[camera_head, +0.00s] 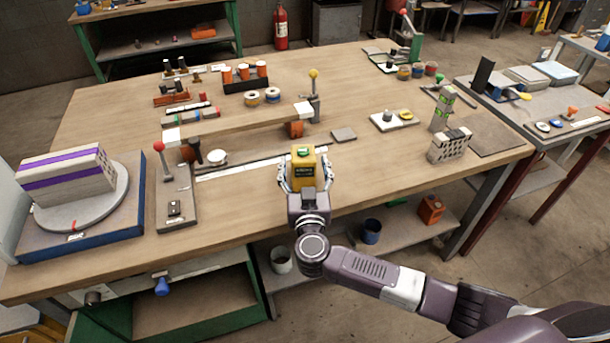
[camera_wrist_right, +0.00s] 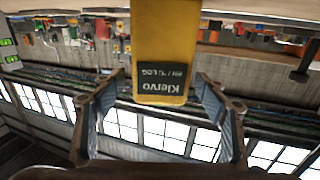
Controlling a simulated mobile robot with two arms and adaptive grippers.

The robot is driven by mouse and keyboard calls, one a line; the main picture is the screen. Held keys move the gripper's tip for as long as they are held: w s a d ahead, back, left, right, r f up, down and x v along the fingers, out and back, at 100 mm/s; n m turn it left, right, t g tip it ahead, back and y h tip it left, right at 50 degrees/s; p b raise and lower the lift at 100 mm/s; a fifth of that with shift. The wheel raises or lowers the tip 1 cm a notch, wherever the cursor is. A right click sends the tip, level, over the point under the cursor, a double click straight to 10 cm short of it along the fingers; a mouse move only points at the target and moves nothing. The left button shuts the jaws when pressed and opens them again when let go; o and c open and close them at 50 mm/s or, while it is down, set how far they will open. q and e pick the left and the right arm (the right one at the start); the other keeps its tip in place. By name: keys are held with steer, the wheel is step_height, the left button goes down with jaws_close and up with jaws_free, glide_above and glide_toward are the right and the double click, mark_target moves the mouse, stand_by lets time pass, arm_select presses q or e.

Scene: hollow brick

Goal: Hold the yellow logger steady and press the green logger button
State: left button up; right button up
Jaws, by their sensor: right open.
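The yellow logger (camera_head: 303,168) stands near the front edge of the workbench, with a green button (camera_head: 302,152) on its top and a dark label on its front. My right gripper (camera_head: 303,183) is open, with one finger on each side of the logger. In the right wrist view the yellow logger (camera_wrist_right: 165,50) comes down between the two open fingers (camera_wrist_right: 160,115), with a gap visible on both sides. Its label appears upside down there, and its green button is out of that view. My left gripper is not in view.
A long wooden beam (camera_head: 240,124) on supports lies behind the logger. A lever stand (camera_head: 175,195) and a turntable with a block (camera_head: 75,210) are at the left. A perforated hollow brick (camera_head: 449,146) stands at the right.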

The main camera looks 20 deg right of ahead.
steer(key=shift+x, duration=1.2)
steer(key=c, duration=1.4)
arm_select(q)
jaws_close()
arm_select(e)
steer(key=shift+c, duration=0.5)
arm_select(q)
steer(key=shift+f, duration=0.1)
